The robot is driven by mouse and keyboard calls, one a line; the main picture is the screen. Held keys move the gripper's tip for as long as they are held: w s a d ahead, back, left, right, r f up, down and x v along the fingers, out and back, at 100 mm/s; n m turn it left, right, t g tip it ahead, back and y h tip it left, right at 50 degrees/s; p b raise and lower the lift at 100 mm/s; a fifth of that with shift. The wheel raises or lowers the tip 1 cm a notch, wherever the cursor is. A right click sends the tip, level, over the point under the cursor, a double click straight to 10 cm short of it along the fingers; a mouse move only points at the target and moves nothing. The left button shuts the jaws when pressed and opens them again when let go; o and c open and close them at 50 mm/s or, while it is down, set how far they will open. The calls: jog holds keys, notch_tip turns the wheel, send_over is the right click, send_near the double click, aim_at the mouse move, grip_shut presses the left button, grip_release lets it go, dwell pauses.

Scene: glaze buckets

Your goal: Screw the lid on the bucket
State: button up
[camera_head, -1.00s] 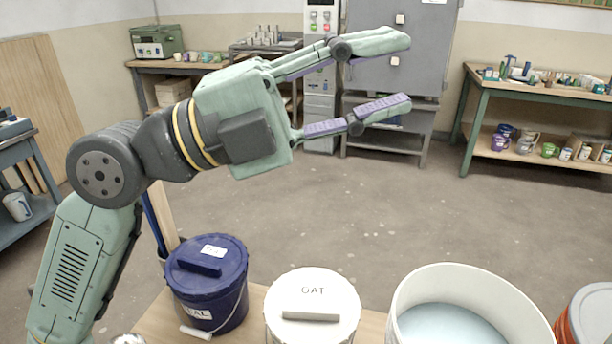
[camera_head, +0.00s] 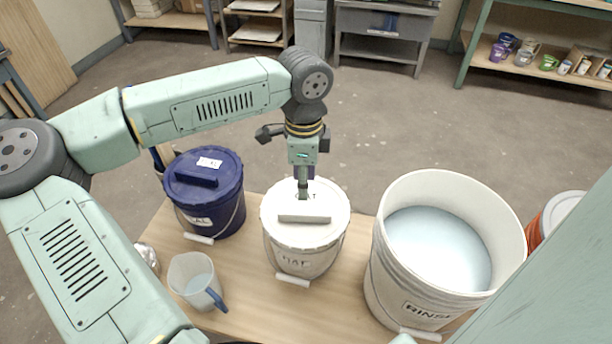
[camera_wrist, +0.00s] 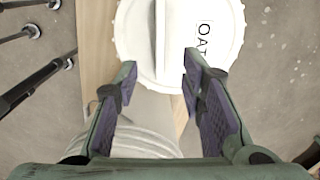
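A white bucket (camera_head: 300,260) stands on the wooden table with its white lid (camera_head: 325,235) on top. The lid carries a raised bar handle (camera_head: 304,218) and the letters OAT. I cannot tell whether the lid is screwed tight. My gripper (camera_head: 303,192) points down at the lid, its fingers overlapping each other in the head view. In the wrist view my gripper (camera_wrist: 157,78) is open and empty. There the handle (camera_wrist: 160,40) runs up between the fingertips, with a gap on either side, and the lid's upper part is cut off.
A lidded dark-blue bucket (camera_head: 212,212) stands to the left. An open white bucket (camera_head: 395,285) marked RINSE, holding pale-blue liquid, stands close on the right. A jug (camera_head: 193,285) with a blue handle sits at front left. An orange bucket (camera_head: 535,235) is at far right.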

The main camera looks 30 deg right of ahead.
jog(key=b, duration=0.2)
send_over(305, 214)
jog(key=shift+f, duration=2.95)
notch_tip(305, 214, down, 6)
jog(key=b, duration=0.5)
jog(key=shift+r+b, duration=0.1)
jog(key=shift+b, duration=0.2)
jog(key=shift+c, duration=0.2)
grip_shut()
